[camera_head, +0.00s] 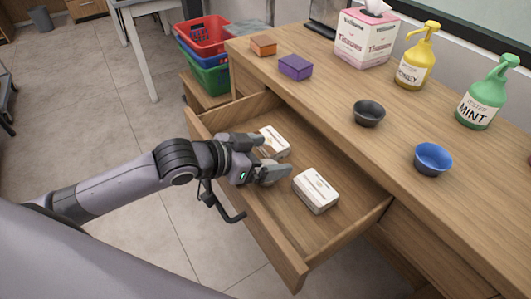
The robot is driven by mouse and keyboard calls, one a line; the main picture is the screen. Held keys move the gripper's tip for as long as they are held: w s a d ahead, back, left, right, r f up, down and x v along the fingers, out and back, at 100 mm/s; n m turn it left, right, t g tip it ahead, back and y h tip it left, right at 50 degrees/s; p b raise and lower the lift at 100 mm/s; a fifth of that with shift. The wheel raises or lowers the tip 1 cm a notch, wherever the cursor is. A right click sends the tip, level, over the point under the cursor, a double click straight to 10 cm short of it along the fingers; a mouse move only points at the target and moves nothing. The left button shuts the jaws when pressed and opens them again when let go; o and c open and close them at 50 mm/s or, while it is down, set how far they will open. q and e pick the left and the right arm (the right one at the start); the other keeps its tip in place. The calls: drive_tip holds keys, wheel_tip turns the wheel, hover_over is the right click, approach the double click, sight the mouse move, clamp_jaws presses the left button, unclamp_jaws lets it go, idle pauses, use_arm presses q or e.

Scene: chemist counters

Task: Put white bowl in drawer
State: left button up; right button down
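The wooden drawer (290,250) is pulled open from the counter. Inside it are two white boxes, one near the middle (317,189) and one farther back (274,141), partly hidden by my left gripper. My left gripper (272,157) reaches in from the left over the drawer's front edge. Its fingers are apart with nothing held between them. I see no white bowl. A black bowl (369,113) and a blue bowl (433,158) stand upright on the counter. My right gripper is not in view.
On the wooden counter (330,103) stand an orange box (263,45), a purple box (295,67), a tissue box (365,37), a yellow honey bottle (417,58) and a green mint bottle (485,95). Coloured baskets (207,70) are stacked left of the counter.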

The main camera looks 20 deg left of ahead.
use_arm(q)
drive_tip(key=shift+s+a+f+g, duration=0.1)
drive_tip(key=shift+s+f+g, duration=0.05)
drive_tip(key=shift+f, duration=0.25)
drive_tip(key=shift+s+f+g, duration=0.1)
drive_tip(key=shift+f+g, duration=0.05)
drive_tip(key=shift+f, duration=0.25)
drive_tip(key=shift+r, duration=0.5)
drive_tip(key=v, duration=1.2)
drive_tip(key=shift+d+r, duration=0.2)
drive_tip(key=shift+r, duration=0.2)
drive_tip(key=shift+w, duration=0.1)
